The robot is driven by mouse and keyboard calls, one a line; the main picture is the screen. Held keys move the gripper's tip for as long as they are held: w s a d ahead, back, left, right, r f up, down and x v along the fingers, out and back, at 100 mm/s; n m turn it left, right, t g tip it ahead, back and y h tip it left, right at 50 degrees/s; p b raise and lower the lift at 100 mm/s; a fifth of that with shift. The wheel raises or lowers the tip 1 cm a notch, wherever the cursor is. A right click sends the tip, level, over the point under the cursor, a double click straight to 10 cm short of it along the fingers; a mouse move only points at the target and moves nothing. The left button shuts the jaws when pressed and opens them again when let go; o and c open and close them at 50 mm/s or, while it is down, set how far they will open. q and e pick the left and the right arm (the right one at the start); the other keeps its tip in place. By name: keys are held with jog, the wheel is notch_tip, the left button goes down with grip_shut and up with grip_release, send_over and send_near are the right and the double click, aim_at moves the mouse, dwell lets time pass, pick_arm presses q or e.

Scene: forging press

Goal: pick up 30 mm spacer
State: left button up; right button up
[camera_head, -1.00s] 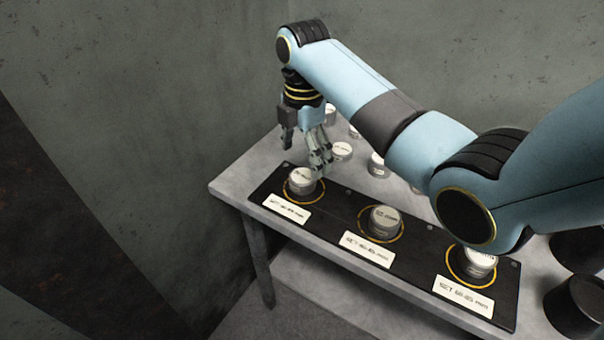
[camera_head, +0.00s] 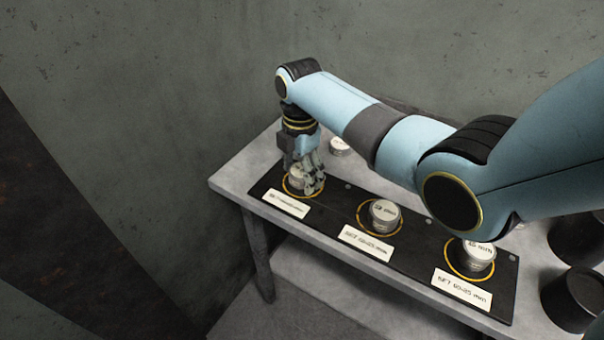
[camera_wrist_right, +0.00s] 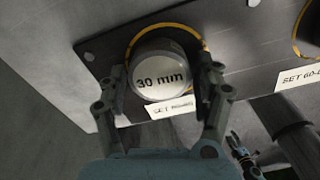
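The 30 mm spacer (camera_wrist_right: 162,72) is a pale round disc with "30 mm" printed on its top. It sits in the leftmost yellow ring of the black board, and in the head view the spacer (camera_head: 297,176) is partly covered by my fingers. My right gripper (camera_head: 311,184) is lowered over it. In the right wrist view the gripper (camera_wrist_right: 163,88) has one finger on each side of the spacer, with narrow gaps still seeming to show. It looks open around the spacer.
The black board (camera_head: 335,217) holds a middle spacer (camera_head: 384,214) and a right spacer (camera_head: 479,256) in rings, with white labels in front. Another pale disc (camera_head: 340,146) stands behind on the grey table (camera_head: 232,184). Dark cylinders (camera_head: 573,303) stand at right.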

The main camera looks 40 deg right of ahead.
grip_shut()
jog(key=shift+r, duration=0.15)
